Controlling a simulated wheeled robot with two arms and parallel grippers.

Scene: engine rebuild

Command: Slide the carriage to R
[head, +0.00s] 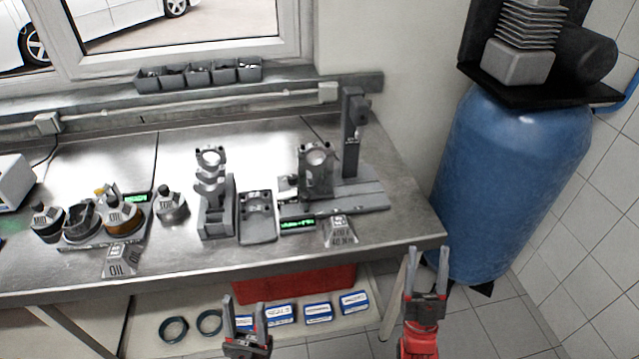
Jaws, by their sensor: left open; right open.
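A grey fixture with a flat rail base (370,197) stands at the right end of the steel bench. A grey block with a round bore (316,170), which looks like the carriage, sits towards the left part of this base. A dark upright post (352,135) rises behind and right of it. I cannot read any L or R mark. My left gripper (245,303) is open and empty in front of the bench, low in the picture. My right gripper (428,256) is open and empty by the bench's front right corner, apart from the fixture.
A small green-lit display (298,225) and a grey labelled block (341,231) stand before the fixture. A crank stand (215,205) and grey plate (257,217) are left of it. Oil containers (122,217) stand further left. A blue tank (515,180) stands right of the bench.

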